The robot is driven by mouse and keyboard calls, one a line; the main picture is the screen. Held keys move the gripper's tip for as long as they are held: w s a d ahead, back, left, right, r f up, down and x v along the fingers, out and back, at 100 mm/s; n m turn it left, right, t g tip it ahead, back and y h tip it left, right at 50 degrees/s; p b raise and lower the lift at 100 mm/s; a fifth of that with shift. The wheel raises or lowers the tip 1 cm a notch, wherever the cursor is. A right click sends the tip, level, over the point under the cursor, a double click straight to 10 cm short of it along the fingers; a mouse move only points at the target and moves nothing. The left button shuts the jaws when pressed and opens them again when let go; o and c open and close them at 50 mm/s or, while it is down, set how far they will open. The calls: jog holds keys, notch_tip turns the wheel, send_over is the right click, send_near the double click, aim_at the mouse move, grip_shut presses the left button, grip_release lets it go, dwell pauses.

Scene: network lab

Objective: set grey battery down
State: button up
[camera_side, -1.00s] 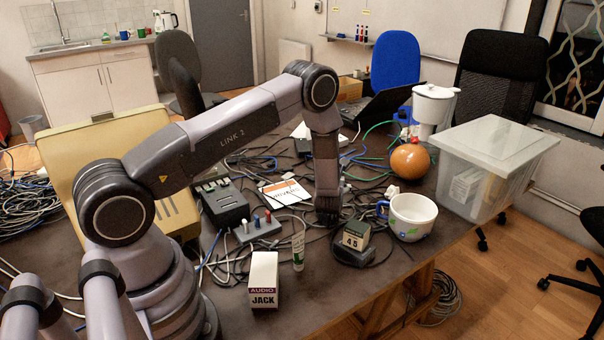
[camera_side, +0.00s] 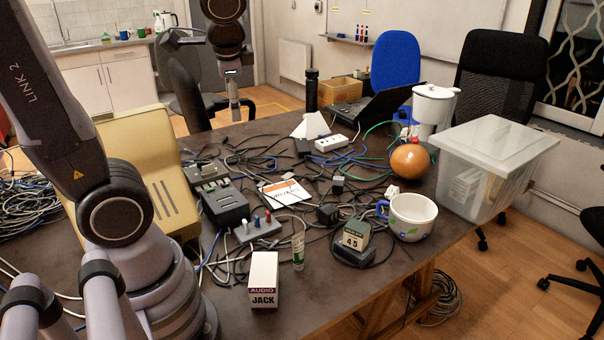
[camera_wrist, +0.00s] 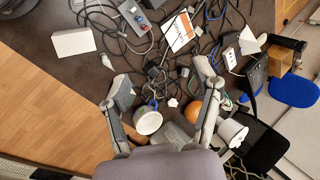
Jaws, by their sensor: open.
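My gripper (camera_side: 236,112) is raised high above the back left of the table in the side view. In the wrist view my gripper (camera_wrist: 162,74) has its two fingers spread wide, with nothing held between them. A small dark grey block (camera_side: 338,184) and a black block (camera_side: 327,213) lie among the cables at mid-table, well below and to the right of my gripper. I cannot tell whether either is the grey battery, and no other thing is clearly a battery.
Cables cover mid-table. A white-and-blue mug (camera_side: 412,218), an orange ball (camera_side: 410,161), a jug (camera_side: 433,108) and a clear bin (camera_side: 490,155) stand at the right. The front edge has bare room.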

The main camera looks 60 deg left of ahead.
jog(key=s+d+r+n+t+h, duration=0.1)
jog(key=s+d+n+t+h, duration=0.2)
jog(key=s+d+h, duration=0.2)
jog(key=s+d, duration=0.2)
jog(key=d, duration=0.2)
jog(key=shift+s+r, duration=0.15)
jog(key=shift+r, duration=0.1)
